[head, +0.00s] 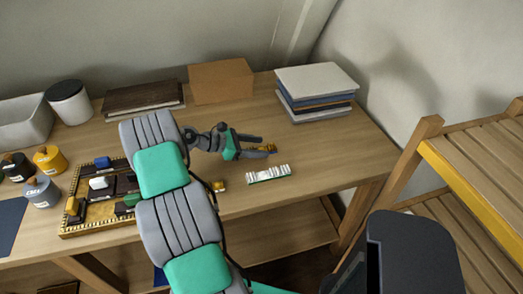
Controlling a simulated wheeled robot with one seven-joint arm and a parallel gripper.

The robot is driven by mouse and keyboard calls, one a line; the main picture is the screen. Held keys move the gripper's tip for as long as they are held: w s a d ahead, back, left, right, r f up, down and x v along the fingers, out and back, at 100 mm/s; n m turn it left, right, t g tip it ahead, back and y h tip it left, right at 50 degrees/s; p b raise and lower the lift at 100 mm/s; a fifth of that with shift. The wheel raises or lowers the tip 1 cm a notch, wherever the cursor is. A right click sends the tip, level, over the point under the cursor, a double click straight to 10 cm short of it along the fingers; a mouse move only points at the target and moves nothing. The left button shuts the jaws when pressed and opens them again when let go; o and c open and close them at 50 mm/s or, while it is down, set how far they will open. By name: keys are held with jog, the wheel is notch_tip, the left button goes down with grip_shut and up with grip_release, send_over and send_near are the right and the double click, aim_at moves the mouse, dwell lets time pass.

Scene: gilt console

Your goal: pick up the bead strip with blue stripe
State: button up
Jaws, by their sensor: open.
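A pale bead strip (269,174) with a bumpy white top and a dark greenish lower edge lies on the table, right of the middle. A yellow-brown strip (264,148) shows by my fingertips, partly hidden. I cannot make out a blue stripe on either at this size. My gripper (264,146) is open, its fingers pointing right, above and behind the pale strip. The yellow-brown strip appears between or just beyond the fingers; I cannot tell whether they touch it. A small yellow piece (219,186) lies beside my arm, partly hidden.
A gilt-edged tray (90,233) with several small blocks is at left, partly behind my arm. The table's right end is clear.

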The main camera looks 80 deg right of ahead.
aim_at(267, 146)
jog(key=x, duration=0.4)
jog(key=shift+w+d, duration=0.1)
jog(key=shift+d, duration=0.15)
jog(key=shift+c, duration=0.5)
grip_shut()
